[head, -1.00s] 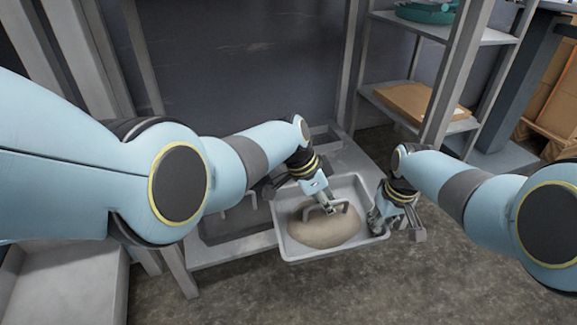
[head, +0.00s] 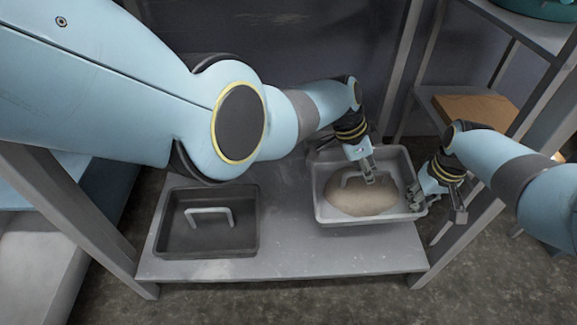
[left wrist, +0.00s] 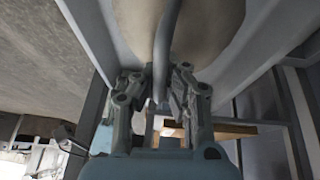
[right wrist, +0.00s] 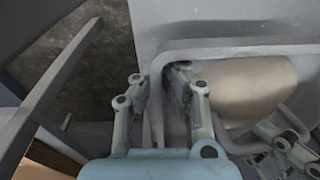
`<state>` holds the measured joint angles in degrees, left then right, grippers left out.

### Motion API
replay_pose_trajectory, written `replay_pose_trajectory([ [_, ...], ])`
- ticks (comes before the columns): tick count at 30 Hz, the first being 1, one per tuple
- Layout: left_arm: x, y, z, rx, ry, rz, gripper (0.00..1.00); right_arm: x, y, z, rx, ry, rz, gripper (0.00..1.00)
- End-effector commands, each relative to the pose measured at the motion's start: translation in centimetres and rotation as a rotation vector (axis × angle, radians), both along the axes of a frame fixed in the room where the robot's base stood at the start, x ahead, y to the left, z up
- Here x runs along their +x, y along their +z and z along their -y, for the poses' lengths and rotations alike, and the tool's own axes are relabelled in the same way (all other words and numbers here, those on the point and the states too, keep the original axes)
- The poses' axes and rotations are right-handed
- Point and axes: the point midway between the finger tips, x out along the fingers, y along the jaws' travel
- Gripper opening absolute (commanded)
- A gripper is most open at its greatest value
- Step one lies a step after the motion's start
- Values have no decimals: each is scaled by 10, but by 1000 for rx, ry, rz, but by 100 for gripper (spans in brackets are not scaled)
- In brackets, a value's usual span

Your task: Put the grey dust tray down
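The grey dust tray (head: 322,212) is light grey and holds a mound of beige dust (head: 350,198). It is over the right part of a low grey shelf board; whether it touches the board I cannot tell. My left gripper (head: 370,178) is shut on the tray's handle, which passes between its fingers in the left wrist view (left wrist: 160,85). My right gripper (head: 420,205) is at the tray's right end. In the right wrist view, its fingers (right wrist: 162,95) are closed around the tray's rim (right wrist: 240,48). The tray looks roughly level.
A dark grey tray (head: 167,243) with an upright handle (head: 208,213), empty, stands on the left of the shelf board (head: 300,255). Bare board lies between the trays. Uprights flank the shelf. Another rack at the right holds a cardboard box (head: 480,108).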

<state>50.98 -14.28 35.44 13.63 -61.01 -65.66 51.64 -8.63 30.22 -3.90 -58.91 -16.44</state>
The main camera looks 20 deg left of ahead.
Motion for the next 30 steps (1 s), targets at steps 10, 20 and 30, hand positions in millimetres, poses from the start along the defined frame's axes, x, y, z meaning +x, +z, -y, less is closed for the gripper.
replay_pose_trajectory([
  [10,0,1,1,-2,-3,-1,0,0,0,1,-2,0,0,0],
  [20,-5,-15,1,-2,-3,-13,0,-5,-16,1,-2,0,-12,0],
  [30,-16,-53,1,-2,-3,-45,0,-19,-54,1,-2,0,-44,0],
])
